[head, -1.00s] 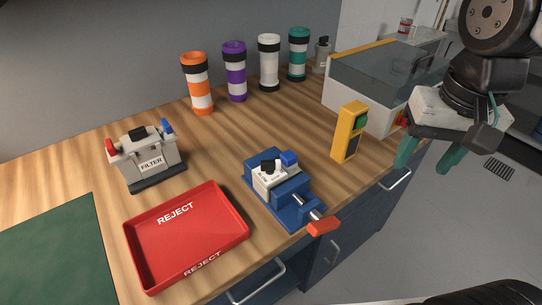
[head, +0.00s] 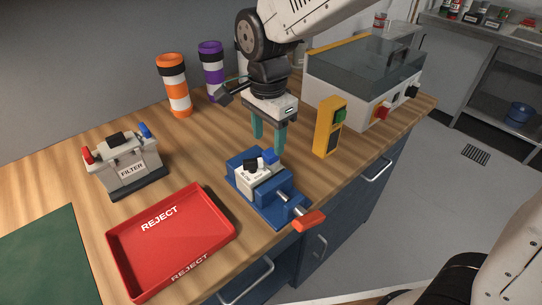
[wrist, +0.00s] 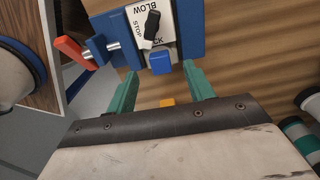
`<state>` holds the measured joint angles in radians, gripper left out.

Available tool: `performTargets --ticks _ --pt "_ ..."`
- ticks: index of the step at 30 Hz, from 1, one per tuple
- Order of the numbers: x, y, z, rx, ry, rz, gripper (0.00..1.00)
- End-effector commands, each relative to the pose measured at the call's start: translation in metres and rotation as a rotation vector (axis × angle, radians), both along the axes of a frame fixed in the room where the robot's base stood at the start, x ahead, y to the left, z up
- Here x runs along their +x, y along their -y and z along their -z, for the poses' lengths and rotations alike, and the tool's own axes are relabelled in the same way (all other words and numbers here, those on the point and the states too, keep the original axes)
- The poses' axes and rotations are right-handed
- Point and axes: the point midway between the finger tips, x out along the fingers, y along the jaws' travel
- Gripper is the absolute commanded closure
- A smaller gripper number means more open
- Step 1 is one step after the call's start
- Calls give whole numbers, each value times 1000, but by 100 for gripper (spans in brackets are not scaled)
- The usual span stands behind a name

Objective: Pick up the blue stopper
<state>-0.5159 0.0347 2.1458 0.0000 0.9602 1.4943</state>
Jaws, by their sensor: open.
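A blue stopper (head: 270,156) sits on the right end of a small white block (head: 255,182) with a black knob. The block is held in a blue vise (head: 283,212) on the wooden bench. In the wrist view the stopper (wrist: 161,67) lies between and just beyond the tips of my gripper (wrist: 161,77). My gripper (head: 268,143) is open and empty, fingers pointing down, just behind the stopper in the head view. Another blue stopper (head: 145,131) is on the grey FILTER unit (head: 128,170), which also has a red one.
A red REJECT tray (head: 172,238) is at the front left. A yellow box with a green button (head: 329,127) stands right of the vise. Banded tubes (head: 173,85) line the back. The vise's orange handle (head: 309,221) sticks out over the front edge.

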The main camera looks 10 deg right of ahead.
Motion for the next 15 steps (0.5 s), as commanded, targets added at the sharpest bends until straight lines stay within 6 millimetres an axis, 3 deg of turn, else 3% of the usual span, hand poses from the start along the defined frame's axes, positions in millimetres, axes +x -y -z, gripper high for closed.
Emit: performTargets --ticks 7,15 --pt "3 5 35 -2 -2 1 47" --pt "3 5 40 -1 -1 0 47"
